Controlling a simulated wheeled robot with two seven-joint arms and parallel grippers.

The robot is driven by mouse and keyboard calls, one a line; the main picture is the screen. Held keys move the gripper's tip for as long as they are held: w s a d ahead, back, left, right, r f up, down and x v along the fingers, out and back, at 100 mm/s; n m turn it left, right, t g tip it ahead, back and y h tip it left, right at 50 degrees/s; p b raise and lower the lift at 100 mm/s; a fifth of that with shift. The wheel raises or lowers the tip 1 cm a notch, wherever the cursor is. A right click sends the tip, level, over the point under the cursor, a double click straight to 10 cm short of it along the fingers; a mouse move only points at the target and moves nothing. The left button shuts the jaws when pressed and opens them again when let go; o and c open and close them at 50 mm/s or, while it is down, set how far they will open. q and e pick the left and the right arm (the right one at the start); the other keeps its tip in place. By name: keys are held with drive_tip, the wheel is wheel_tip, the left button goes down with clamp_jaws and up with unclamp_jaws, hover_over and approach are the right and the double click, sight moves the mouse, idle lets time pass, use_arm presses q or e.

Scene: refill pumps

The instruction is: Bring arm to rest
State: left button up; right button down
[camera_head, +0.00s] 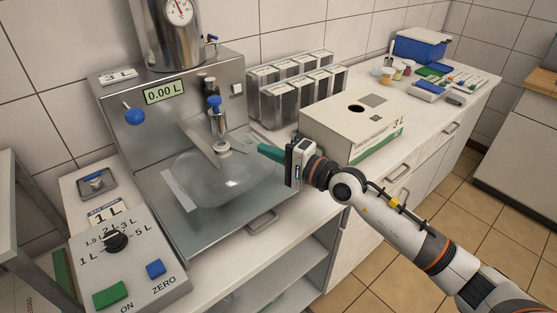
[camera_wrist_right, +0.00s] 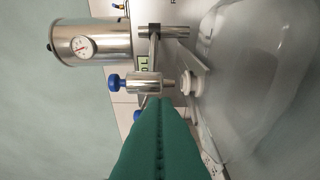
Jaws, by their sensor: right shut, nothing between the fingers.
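My right gripper (camera_head: 270,152) has green fingers that are shut and empty. It points left over the right side of the steel filling machine (camera_head: 175,105), beside a clear pouch (camera_head: 215,178). The pouch lies on the machine's tray (camera_head: 185,235), with its white neck (camera_head: 222,147) below the blue-knobbed nozzle (camera_head: 215,115). In the right wrist view the shut green fingers (camera_wrist_right: 160,110) point toward the nozzle (camera_wrist_right: 145,84), and the pouch (camera_wrist_right: 265,75) fills the right side. My left gripper is not in view.
A white carton (camera_head: 350,125) with a round hole stands just behind my right gripper. Several steel-sided containers (camera_head: 295,90) stand at the wall. A control panel (camera_head: 130,260) with a dial and buttons is at front left. The display (camera_head: 160,92) reads 0.00 L. A blue box (camera_head: 420,47) is far right.

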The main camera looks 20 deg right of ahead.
drive_tip(key=s+d+r+m+t+h, duration=0.35)
drive_tip(key=s+m+t, duration=0.45)
drive_tip(key=m, duration=1.3)
drive_tip(key=s+d+f+m+g+h, duration=0.45)
drive_tip(key=f+m+h, duration=0.2)
drive_tip(key=m, duration=0.75)
drive_tip(key=s+d+f+m+g+h, duration=0.3)
drive_tip(key=d+f+m+h, duration=0.3)
drive_tip(key=m, duration=0.8)
drive_tip(key=s+a+f+m+g+y, duration=0.2)
drive_tip(key=s+a+f+m+g, duration=0.2)
drive_tip(key=s+f+m+g, duration=0.4)
drive_tip(key=s+a+f+m+g+y, duration=0.35)
drive_tip(key=s+f, duration=0.35)
drive_tip(key=s, duration=0.4)
wheel_tip(320, 180, down, 25)
drive_tip(key=s+d+f+g, duration=0.2)
drive_tip(key=s+d+f, duration=0.1)
drive_tip(key=s+f, duration=1.3)
drive_tip(key=shift+s+f+n+h, duration=0.2)
drive_tip(key=shift+s+n+h, duration=0.25)
drive_tip(key=shift+s, duration=0.3)
